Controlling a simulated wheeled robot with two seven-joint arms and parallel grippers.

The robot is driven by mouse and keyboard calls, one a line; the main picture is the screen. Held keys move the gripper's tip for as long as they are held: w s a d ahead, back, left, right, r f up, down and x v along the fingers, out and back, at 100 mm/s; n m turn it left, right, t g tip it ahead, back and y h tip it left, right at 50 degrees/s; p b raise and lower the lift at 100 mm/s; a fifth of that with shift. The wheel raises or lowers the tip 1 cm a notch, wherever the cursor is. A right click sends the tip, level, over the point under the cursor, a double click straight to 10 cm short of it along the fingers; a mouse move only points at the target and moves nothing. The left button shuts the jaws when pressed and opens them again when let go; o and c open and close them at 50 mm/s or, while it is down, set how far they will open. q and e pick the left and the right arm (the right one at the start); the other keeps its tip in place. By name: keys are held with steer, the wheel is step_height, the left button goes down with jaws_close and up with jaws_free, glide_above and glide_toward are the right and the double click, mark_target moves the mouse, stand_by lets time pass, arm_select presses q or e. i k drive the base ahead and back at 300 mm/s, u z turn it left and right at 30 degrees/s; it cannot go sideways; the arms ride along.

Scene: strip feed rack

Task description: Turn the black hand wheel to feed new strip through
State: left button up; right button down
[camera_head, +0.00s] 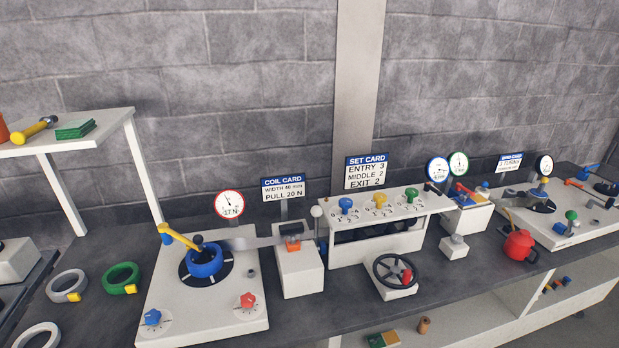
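The black hand wheel (396,270) sits on a small white block at the front of the bench, in front of the white roller housing (375,246). A red part shows at the wheel's right side. A blue coil (203,262) lies on a black disc on the white plate at the left, with a yellow arm reaching over it. A grey strip (250,243) runs from the coil to the white block (299,270) beside the housing. Blue, yellow and green knobs stand on top of the housing. Neither of my grippers is in view.
Several rings lie at the left, including a green one (121,279). A red pot-shaped object (519,246) stands right of the wheel. The set card (366,172) reads entry 3, middle 2, exit 2. The coil card (284,188) reads pull 20 N. Space before the wheel is clear.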

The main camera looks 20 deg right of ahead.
mark_target(395, 271)
steer(key=z, duration=2.15)
steer(key=k, duration=1.2)
steer(key=z, duration=1.5)
steer(key=i, duration=1.35)
steer(key=u, duration=0.75)
steer(key=i, duration=0.9)
steer(key=u, duration=1.3)
steer(key=i, duration=0.3)
steer(key=u, duration=0.25)
